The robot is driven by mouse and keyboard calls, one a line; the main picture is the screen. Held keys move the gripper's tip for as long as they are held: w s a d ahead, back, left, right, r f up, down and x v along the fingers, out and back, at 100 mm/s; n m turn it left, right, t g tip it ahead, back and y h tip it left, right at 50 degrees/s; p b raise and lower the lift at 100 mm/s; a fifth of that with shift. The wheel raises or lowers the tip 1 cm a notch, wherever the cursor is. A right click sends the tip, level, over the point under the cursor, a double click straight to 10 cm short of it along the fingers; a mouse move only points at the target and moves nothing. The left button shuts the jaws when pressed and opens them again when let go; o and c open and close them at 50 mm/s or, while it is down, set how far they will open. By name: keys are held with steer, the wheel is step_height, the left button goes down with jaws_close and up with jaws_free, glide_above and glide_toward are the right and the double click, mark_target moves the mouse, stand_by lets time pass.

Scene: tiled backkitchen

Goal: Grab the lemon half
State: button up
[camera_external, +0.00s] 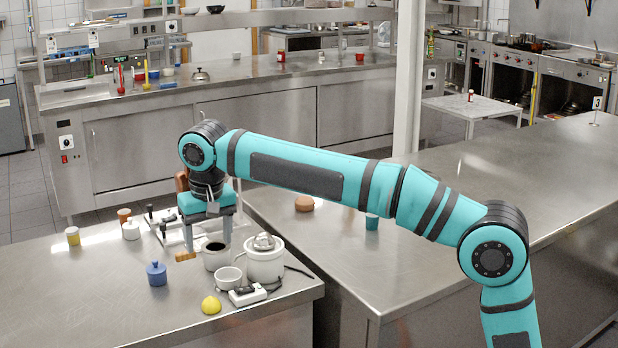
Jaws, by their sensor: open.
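The yellow lemon half (211,305) lies on the steel counter near its front right edge. My gripper (206,242) points down above the back of the same counter, with its fingers apart. It is over or just behind a white pot with a dark inside (216,258), up and slightly left of the lemon in the picture. My gripper is clear of the lemon half. Whether its fingertips touch the pot or anything behind it, I cannot tell.
A white cup (228,278), a white power strip (248,294) and a white lidded appliance (265,260) stand close to the lemon. A blue lidded jar (156,273) is to its left. The counter front (130,320) is clear. A gap separates the right counter (390,280).

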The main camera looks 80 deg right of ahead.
glide_above(211, 299)
steer(key=f, duration=1.1)
steer(key=shift+s+a, duration=0.2)
steer(key=shift+s, duration=0.15)
steer(key=shift+w+d+f, duration=0.1)
steer(key=shift+w+f, duration=0.05)
steer(key=shift+f, duration=0.9)
steer(key=shift+w+d+f, duration=0.1)
steer(key=shift+f, duration=0.95)
steer(key=shift+w+d+f, duration=0.1)
steer(key=shift+w+f, duration=0.05)
steer(key=shift+f, duration=0.9)
steer(key=c, duration=1.1)
steer(key=shift+o, duration=0.2)
